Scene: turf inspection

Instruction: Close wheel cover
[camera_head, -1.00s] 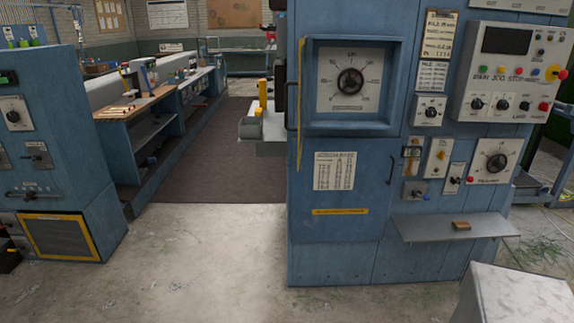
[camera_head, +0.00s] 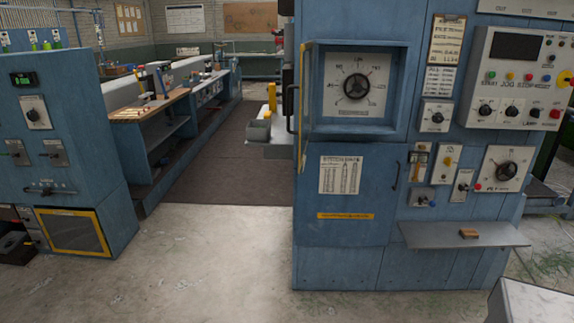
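The wheel cover seems to be the narrow yellow-edged panel (camera_head: 303,105) at the left side of a recess in the tall blue machine. I see it nearly edge-on, standing open and swung out from the recess. The round dial with a dark hub (camera_head: 355,87) sits uncovered inside the recess on a pale square plate. A dark handle (camera_head: 290,101) shows just left of the panel. My gripper is not in view.
The blue machine (camera_head: 340,265) fills the right half, with a shelf (camera_head: 465,235) holding a small brown block (camera_head: 468,234). A blue cabinet (camera_head: 70,150) stands at left. The concrete floor (camera_head: 210,270) between them is clear. A grey box-like surface is cut off at lower right.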

